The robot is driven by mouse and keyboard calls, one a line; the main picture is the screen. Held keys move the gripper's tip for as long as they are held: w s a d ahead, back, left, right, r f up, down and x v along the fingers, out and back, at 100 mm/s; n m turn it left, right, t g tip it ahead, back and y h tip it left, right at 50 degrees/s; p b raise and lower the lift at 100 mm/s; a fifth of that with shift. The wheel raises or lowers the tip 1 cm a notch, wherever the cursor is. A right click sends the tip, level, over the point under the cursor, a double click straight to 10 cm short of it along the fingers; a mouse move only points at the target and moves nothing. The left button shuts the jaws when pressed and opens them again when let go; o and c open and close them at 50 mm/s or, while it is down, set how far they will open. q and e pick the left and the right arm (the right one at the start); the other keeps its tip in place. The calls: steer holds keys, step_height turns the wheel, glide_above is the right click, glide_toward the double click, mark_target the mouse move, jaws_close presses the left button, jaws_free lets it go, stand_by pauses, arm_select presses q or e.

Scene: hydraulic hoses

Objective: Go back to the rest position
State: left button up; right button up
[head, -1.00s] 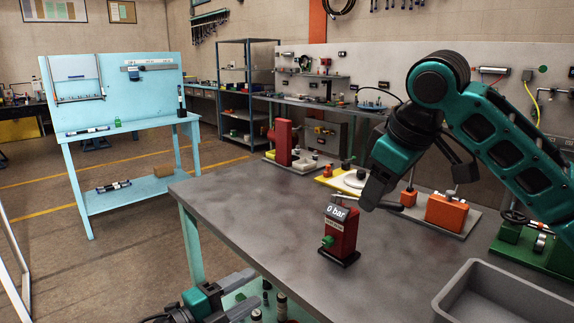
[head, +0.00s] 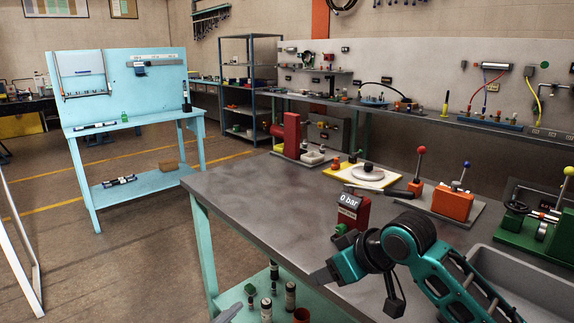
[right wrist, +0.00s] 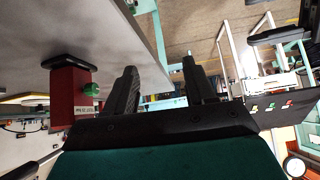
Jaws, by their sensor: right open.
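My right gripper (head: 325,278) is in front of the bench's near edge in the head view, low and beside the red pressure unit. In the right wrist view its two fingers (right wrist: 160,82) are apart with nothing between them. The red unit (head: 350,214) stands on the bench, shows "0 bar" and has a green knob. It also shows upside down in the right wrist view (right wrist: 70,92), clear of the fingers.
The grey bench (head: 255,195) has free room on its left part. A grey bin (head: 530,270) is at the right, close to my right arm. An orange valve block (head: 453,203) and a green vise-like device (head: 535,225) stand behind. A blue workstation (head: 130,130) is at the left.

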steer(key=s+f+m+t, duration=0.2)
steer(key=s+f, duration=0.2)
steer(key=f, duration=0.6)
arm_select(q)
steer(key=s+a+f+n+g+y, duration=0.2)
steer(key=s+a+f+n+y, duration=0.2)
steer(key=s+f+n, duration=0.2)
steer(key=s+a+f+n+g+y, duration=0.1)
steer(key=s+a+f+n+y, duration=0.2)
steer(key=s, duration=0.8)
step_height(320, 180, down, 5)
steer(key=a+n, duration=0.2)
steer(key=n, duration=0.2)
steer(key=shift+s+n+g+y+p, duration=0.2)
steer(key=shift+n+g+y+p, duration=0.1)
steer(key=shift+g+y, duration=0.1)
arm_select(e)
steer(key=s+d+f+m+t+h, duration=0.1)
steer(key=s+d+f, duration=0.3)
steer(key=s, duration=0.5)
steer(key=s+d+f+m+t+h, duration=0.1)
steer(key=s+d+f+m+h, duration=0.1)
steer(key=s+d+f, duration=0.3)
steer(key=s+f, duration=0.3)
steer(key=s, duration=0.2)
steer(key=shift+s+f, duration=0.2)
steer(key=shift+f, duration=0.1)
